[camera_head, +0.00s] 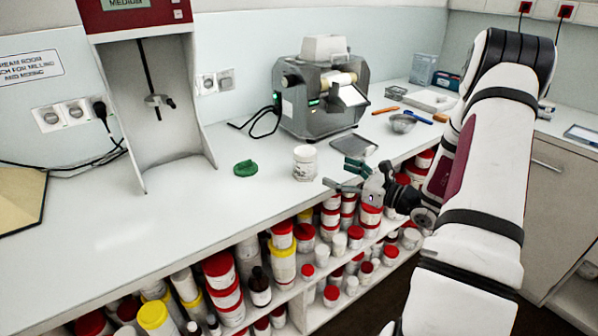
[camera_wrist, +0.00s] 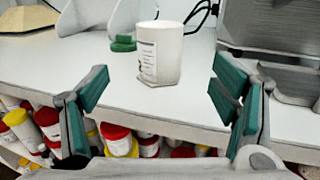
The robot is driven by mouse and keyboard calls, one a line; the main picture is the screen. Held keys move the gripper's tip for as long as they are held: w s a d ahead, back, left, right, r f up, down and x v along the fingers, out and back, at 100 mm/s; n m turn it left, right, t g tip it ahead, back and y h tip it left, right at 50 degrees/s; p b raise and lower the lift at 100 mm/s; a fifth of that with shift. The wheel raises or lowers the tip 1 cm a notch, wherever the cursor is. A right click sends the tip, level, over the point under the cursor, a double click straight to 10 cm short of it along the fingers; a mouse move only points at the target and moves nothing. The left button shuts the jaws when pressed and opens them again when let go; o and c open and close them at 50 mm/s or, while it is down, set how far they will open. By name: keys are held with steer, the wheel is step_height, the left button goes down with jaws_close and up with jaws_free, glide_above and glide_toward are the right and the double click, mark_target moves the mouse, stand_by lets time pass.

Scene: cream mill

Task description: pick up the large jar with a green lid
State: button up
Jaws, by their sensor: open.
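A white jar (camera_head: 304,163) with a printed label stands upright on the counter near its front edge. No green lid shows on its top. In the wrist view the jar (camera_wrist: 161,50) is centred beyond the fingertips. A green lid-like piece (camera_head: 245,168) lies on the counter to the left of the jar; it also shows in the wrist view (camera_wrist: 123,43), behind and left of the jar. My gripper (camera_head: 345,177) is open and empty, to the right of the jar in the head view. Its fingers (camera_wrist: 160,88) are spread wider than the jar, which is short of them.
A grey mill machine (camera_head: 322,88) stands behind the jar, with a flat grey tray (camera_head: 354,145) and a metal bowl (camera_head: 403,123) to its right. A tall red-topped mixer (camera_head: 140,20) stands at left. Shelves of red- and yellow-lidded jars (camera_head: 283,262) are under the counter edge. The front left counter is clear.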

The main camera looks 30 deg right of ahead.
mark_target(315, 163)
steer(key=x, duration=0.6)
steer(key=shift+w, duration=0.2)
steer(key=shift+r+x, duration=0.15)
steer(key=shift+x, duration=1.2)
steer(key=shift+r+x, duration=0.15)
steer(key=shift+x, duration=1.25)
steer(key=c, duration=1)
